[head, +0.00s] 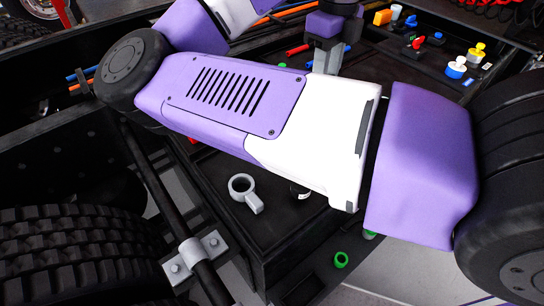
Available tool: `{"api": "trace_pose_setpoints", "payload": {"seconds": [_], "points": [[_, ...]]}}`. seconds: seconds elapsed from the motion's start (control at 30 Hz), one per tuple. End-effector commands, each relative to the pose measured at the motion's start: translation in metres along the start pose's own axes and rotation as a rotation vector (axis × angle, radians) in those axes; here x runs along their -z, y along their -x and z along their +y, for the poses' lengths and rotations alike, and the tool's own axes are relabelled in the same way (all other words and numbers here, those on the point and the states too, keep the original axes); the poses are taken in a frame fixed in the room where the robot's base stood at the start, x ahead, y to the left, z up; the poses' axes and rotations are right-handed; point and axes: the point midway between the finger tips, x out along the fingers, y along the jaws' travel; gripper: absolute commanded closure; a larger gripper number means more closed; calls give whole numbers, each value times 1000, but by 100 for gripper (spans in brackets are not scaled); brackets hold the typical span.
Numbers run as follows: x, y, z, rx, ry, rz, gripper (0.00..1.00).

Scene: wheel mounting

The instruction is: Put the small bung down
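My gripper (328,62) shows at the top centre as a purple and grey wrist part with a grey part pointing down. Its lower end is hidden behind my purple and white arm, so I cannot see the fingertips or whether they hold anything. I cannot tell which piece is the small bung. Small coloured pieces stand in the dark tray at the upper right: a red one (417,43), a blue and white one (456,68) and a yellow and white one (476,53).
A grey ring with a handle (246,193) lies on the dark tray floor below my arm. A green ring (341,260) sits at the tray's front edge. A large tyre (70,255) and a dark bar are at left.

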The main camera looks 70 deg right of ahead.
Motion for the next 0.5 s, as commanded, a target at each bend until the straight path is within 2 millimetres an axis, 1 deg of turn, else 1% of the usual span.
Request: {"api": "trace_pose_setpoints", "payload": {"seconds": [0.07, 0.17, 0.5], "points": [[1, -9, 0, -1, -13, 7, 100], [2, -30, 0, -1, -16, 10, 100], [2, -112, 1, -2, -12, 8, 100]]}}
